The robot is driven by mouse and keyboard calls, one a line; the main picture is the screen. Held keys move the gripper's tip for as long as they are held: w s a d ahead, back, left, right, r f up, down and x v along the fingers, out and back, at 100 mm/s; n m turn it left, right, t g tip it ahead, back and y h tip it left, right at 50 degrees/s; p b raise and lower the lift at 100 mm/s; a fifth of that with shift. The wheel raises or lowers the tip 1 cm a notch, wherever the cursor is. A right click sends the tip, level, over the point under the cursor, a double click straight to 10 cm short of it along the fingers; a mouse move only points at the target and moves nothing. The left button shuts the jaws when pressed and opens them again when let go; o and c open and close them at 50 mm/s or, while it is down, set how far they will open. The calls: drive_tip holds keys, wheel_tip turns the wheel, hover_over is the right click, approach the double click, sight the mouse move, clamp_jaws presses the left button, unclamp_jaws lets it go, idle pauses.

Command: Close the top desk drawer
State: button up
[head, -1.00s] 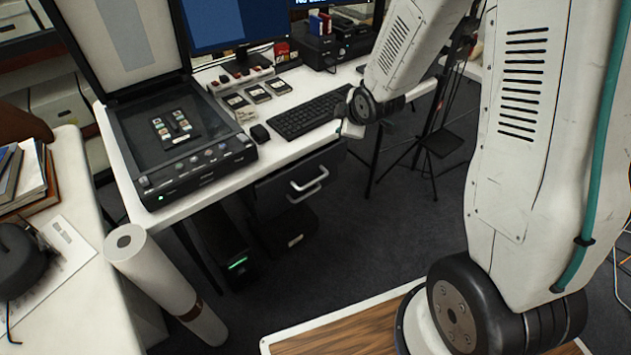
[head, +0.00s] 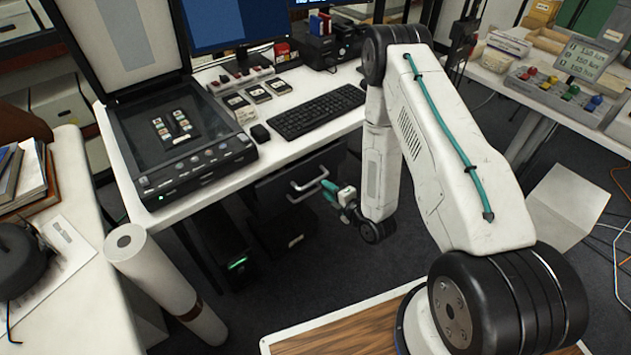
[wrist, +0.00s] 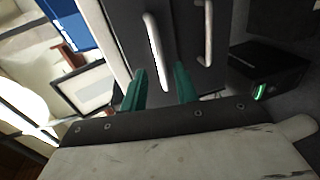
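The top desk drawer (head: 326,163) is a dark grey front under the white desk's edge; it appears to stand out somewhat, but how far is unclear. Its pale bar handle (head: 308,181) also shows in the wrist view (wrist: 153,45). A second, lower handle (wrist: 208,35) lies to its right there. My gripper (head: 327,187) is in front of the drawer, beside the handle's right end. In the wrist view its two teal fingers (wrist: 159,84) are spread apart. The top handle's near end shows between them; I cannot tell whether they touch it.
The desk carries a flatbed scanner (head: 178,132) and a keyboard (head: 318,111). A black computer case with a green light (head: 237,264) stands below, left of the drawers. A white paper roll (head: 160,280) leans at left. Floor before the drawers is clear.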

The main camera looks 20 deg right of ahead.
sight(316, 179)
drive_tip(key=x, duration=0.7)
clamp_jaws()
